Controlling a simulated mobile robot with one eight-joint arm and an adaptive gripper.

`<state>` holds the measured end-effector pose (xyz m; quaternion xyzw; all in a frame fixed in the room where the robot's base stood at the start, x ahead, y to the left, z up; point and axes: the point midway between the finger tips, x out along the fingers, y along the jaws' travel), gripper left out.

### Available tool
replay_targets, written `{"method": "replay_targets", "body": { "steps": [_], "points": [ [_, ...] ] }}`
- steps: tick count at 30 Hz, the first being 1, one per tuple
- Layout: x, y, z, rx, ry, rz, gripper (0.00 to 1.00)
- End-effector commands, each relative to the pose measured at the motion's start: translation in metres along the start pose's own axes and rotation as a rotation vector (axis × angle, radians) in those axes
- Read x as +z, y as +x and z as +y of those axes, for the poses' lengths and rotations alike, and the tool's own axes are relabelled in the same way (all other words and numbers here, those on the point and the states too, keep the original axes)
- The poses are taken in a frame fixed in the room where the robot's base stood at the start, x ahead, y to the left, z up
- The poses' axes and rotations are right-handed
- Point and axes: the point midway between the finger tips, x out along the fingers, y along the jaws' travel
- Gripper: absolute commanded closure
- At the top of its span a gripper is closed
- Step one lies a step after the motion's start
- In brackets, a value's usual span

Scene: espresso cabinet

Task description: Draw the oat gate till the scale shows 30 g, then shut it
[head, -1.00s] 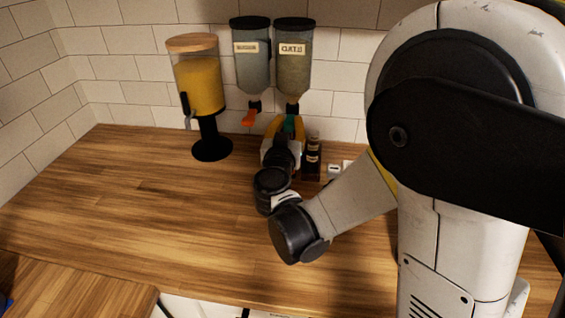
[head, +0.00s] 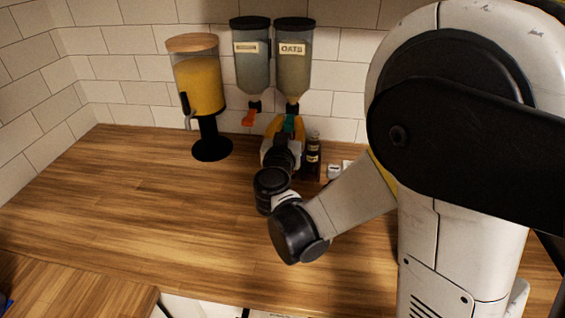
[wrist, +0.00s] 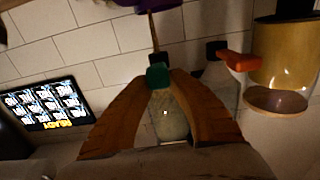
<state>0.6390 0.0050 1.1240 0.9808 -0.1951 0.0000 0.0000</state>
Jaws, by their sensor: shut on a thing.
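The oat hopper (head: 294,72), a clear container with a black lid and an OATS label, hangs on the back wall. Its green gate handle (head: 289,124) is below the spout. My gripper (head: 286,126), with orange-yellow fingers, is shut on this handle; in the wrist view the green handle (wrist: 158,76) sits between the fingertips. The wrist view is upside down, and a pale hopper part (wrist: 173,122) shows between the fingers. I cannot tell how far the gate is drawn. No scale reading is legible, and my gripper hides the place under the spout.
A second hopper (head: 252,65) with an orange handle (head: 249,118) hangs just left. A yellow-filled dispenser (head: 200,85) stands further left. Dark bottles (head: 313,153) and a small white object (head: 334,171) are right of my gripper. The left counter is clear.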

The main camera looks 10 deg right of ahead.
Motion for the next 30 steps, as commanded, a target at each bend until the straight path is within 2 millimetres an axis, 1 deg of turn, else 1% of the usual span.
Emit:
{"method": "replay_targets", "body": {
  "steps": [8,15,30],
  "points": [
    [0.0001,0.0011,-0.0001,0.0,0.0,0.0,1.0],
    [0.0002,0.0095,0.0004,0.002,0.0,0.0,1.0],
    [0.0,0.0088,-0.0001,0.0,0.0,0.0,1.0]
  ]
}}
